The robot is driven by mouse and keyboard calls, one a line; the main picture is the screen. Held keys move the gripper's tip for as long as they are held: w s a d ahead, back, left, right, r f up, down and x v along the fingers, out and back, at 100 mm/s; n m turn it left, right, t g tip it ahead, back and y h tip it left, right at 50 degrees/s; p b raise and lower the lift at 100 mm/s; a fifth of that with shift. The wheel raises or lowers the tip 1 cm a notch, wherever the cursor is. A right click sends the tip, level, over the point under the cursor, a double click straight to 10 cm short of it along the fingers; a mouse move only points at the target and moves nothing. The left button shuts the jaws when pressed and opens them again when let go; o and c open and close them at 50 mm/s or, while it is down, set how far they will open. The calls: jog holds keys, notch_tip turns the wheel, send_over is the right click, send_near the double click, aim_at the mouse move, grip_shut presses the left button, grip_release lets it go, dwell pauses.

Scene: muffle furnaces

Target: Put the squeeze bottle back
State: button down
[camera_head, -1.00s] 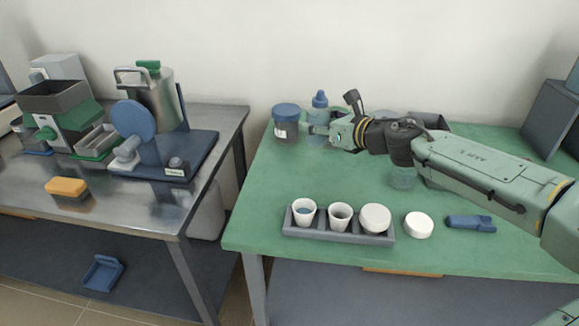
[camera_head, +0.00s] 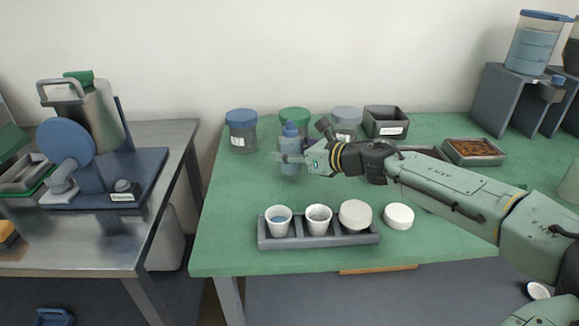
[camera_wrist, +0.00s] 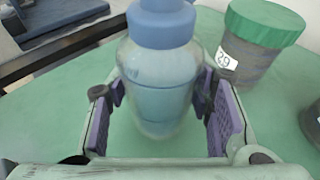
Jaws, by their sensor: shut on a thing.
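The squeeze bottle (camera_head: 290,146) is translucent with blue liquid and a blue cap. It is upright in my gripper (camera_head: 293,158), in front of the green-lidded jar near the left rear of the green table (camera_head: 215,235). In the wrist view the bottle (camera_wrist: 160,75) stands between the two purple-padded fingers of my gripper (camera_wrist: 163,110). The fingers are shut on its body. I cannot tell whether its base touches the table.
A blue-lidded jar (camera_head: 241,130), a green-lidded jar (camera_head: 294,116), a grey-lidded jar (camera_head: 347,120) and a grey bin (camera_head: 386,122) line the back. A crucible rack (camera_head: 320,238) and a white lid (camera_head: 398,216) are in front. Green surface is clear around the rack's left.

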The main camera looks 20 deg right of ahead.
jog(key=shift+f, duration=1.05)
jog(key=shift+f+b, duration=0.15)
jog(key=shift+b, duration=0.25)
jog(key=c, duration=0.8)
grip_release()
jog(key=shift+r+p, duration=0.3)
jog(key=b+v, duration=0.2)
jog(key=v, duration=1)
jog(key=shift+f+b, duration=0.1)
jog(key=shift+b, duration=0.3)
